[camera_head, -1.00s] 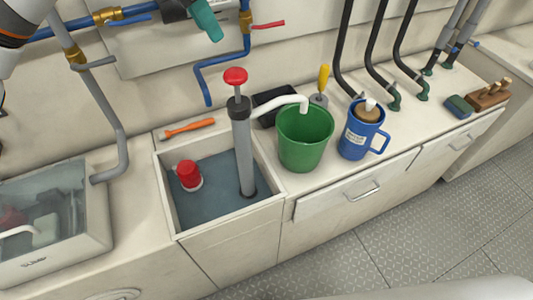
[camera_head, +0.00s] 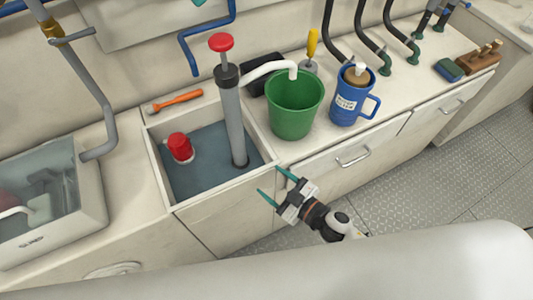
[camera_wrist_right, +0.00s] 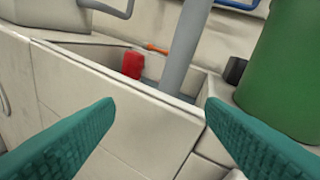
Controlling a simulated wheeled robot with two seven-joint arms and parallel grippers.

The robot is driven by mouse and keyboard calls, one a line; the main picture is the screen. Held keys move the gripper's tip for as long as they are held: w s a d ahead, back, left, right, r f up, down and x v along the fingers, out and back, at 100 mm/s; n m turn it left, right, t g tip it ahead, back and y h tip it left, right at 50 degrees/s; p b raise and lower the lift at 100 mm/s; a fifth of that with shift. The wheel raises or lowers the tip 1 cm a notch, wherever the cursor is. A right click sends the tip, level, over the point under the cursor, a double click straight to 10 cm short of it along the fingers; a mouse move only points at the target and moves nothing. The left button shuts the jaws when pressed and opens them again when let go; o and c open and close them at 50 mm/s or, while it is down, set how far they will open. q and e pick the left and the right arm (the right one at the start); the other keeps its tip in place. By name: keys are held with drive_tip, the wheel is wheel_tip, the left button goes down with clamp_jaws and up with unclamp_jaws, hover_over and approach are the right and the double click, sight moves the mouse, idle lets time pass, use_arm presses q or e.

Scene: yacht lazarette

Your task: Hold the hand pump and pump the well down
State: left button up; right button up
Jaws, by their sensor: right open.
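The hand pump (camera_head: 232,115) stands upright in the well (camera_head: 209,196). It has a grey barrel, a red knob on top and a white spout that reaches over the green bucket (camera_head: 294,112). Dark water (camera_head: 205,170) lies in the well, with a red-topped float (camera_head: 180,147) at its left side. My right gripper (camera_head: 277,184) is open and empty in front of the well's front right corner, apart from the pump. In the right wrist view the pump barrel (camera_wrist_right: 186,50) shows beyond the two teal fingers (camera_wrist_right: 160,112). My left gripper is not in view.
A blue mug (camera_head: 347,104) stands right of the bucket. An orange-handled tool (camera_head: 177,101) lies behind the well. A yellow-handled tool (camera_head: 312,45) and black hoses (camera_head: 370,30) are at the back. A clear-lidded box (camera_head: 45,215) is at left. The floor (camera_head: 430,170) is clear.

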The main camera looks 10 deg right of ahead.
sight(240, 131)
drive_tip(key=w+r+m, duration=0.1)
drive_tip(key=r, duration=0.1)
drive_tip(key=w+a+r+m+t, duration=0.1)
drive_tip(key=w+r, duration=0.1)
drive_tip(key=r, duration=0.1)
drive_tip(key=w+a+r+m+t, duration=0.1)
drive_tip(key=r+m, duration=0.1)
drive_tip(key=r, duration=0.1)
drive_tip(key=shift+w+r, duration=0.2)
drive_tip(key=shift+w, duration=0.15)
drive_tip(key=x, duration=1.1)
drive_tip(key=shift+w+r, duration=0.15)
drive_tip(key=shift+w, duration=0.05)
